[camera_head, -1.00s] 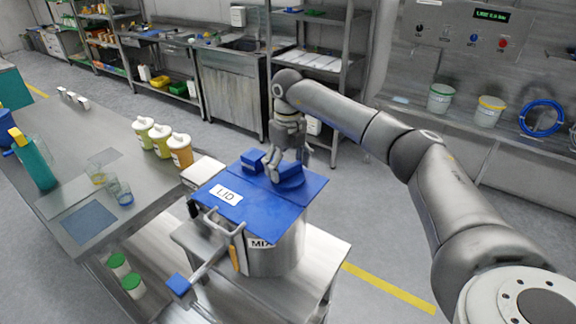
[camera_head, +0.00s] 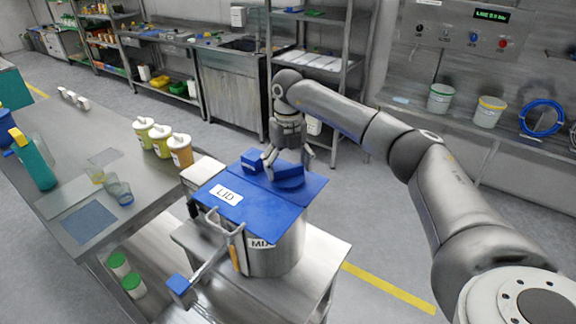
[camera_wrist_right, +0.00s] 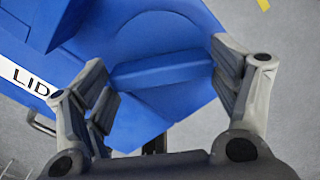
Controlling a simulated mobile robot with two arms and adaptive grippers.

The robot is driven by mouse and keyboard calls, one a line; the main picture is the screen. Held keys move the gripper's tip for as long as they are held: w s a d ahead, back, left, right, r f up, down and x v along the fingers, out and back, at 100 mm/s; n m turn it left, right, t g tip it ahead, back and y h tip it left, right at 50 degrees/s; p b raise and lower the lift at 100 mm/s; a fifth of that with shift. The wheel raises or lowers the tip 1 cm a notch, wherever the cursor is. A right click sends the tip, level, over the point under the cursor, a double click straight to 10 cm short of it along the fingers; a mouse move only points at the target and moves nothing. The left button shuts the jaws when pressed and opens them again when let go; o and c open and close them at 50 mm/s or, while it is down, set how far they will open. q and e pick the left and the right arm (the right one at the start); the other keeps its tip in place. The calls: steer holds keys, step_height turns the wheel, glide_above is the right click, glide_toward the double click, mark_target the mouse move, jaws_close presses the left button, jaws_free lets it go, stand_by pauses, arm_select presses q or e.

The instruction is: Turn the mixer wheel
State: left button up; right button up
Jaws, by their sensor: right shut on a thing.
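The mixer is a metal pot (camera_head: 280,250) with a label reading "MI…" on its front. A flat blue lid (camera_head: 230,210) marked LID covers it and also shows in the wrist view (camera_wrist_right: 185,30). A blue raised grip piece (camera_head: 290,180) stands on top, a bar between my fingers in the wrist view (camera_wrist_right: 160,68). I cannot tell whether it is the wheel's own grip. My right gripper (camera_head: 288,165) points down from above and is shut on this piece, one finger on each side (camera_wrist_right: 163,68). My left gripper is not in view.
A second blue block (camera_head: 252,159) stands beside the grip. A rod with a blue end (camera_head: 178,285) sticks out at the front left. A steel table (camera_head: 135,215) with several bottles (camera_head: 180,151) stands left. A shelf (camera_head: 310,60) is behind; floor at right is clear.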

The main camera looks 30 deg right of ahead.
mark_target(288, 167)
steer(key=o, duration=0.9)
steer(key=shift+o, duration=0.2)
steer(key=shift+r, duration=0.1)
step_height(288, 167, up, 12)
